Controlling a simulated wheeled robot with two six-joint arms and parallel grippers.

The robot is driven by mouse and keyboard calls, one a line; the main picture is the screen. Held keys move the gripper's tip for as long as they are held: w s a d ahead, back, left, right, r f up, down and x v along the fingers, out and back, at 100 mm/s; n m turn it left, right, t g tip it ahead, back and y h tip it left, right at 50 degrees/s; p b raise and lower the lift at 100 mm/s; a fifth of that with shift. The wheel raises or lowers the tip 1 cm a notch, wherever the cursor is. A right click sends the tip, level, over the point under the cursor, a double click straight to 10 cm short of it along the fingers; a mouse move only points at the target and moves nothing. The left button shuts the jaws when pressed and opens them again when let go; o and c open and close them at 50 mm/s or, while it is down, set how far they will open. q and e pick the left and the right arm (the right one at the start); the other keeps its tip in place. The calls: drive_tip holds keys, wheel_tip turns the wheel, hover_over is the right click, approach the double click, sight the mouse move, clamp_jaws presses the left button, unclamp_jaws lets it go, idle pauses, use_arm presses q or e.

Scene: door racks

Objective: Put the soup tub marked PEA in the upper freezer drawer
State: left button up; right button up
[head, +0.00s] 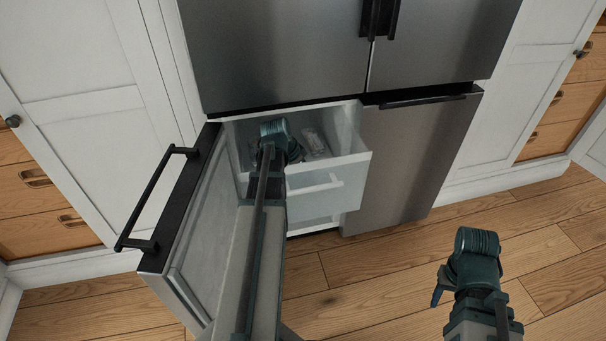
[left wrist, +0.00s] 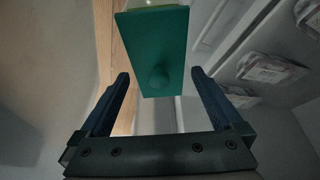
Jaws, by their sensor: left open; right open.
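In the left wrist view, a box-shaped thing with a green lid and a round knob (left wrist: 152,50) lies just beyond my left fingertips, between their lines. It looks like the soup tub; no PEA marking shows. My left gripper (left wrist: 160,76) is open, fingers on either side of its near end, not closed on it. In the head view my left gripper (head: 280,142) is over the pulled-out upper freezer drawer (head: 350,150) and hides part of it; the tub does not show there. My right gripper (head: 474,262) is open and empty above the floor, right of the freezer.
The freezer door (head: 200,215) stands open at left, its black handle (head: 152,195) sticking out. Clear packages (head: 315,143) lie in the drawer, and show in the left wrist view (left wrist: 268,68). A lower drawer (head: 315,205) is below. The wooden floor at right is free.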

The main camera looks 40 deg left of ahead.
use_arm(q)
drive_tip(key=p+v, duration=1)
drive_tip(key=v, duration=0.1)
drive_tip(key=shift+s+r, duration=0.25)
drive_tip(key=shift+r, duration=0.1)
use_arm(e)
wheel_tip(320, 180, up, 11)
drive_tip(key=shift+a, duration=0.15)
drive_tip(key=shift+f, duration=0.1)
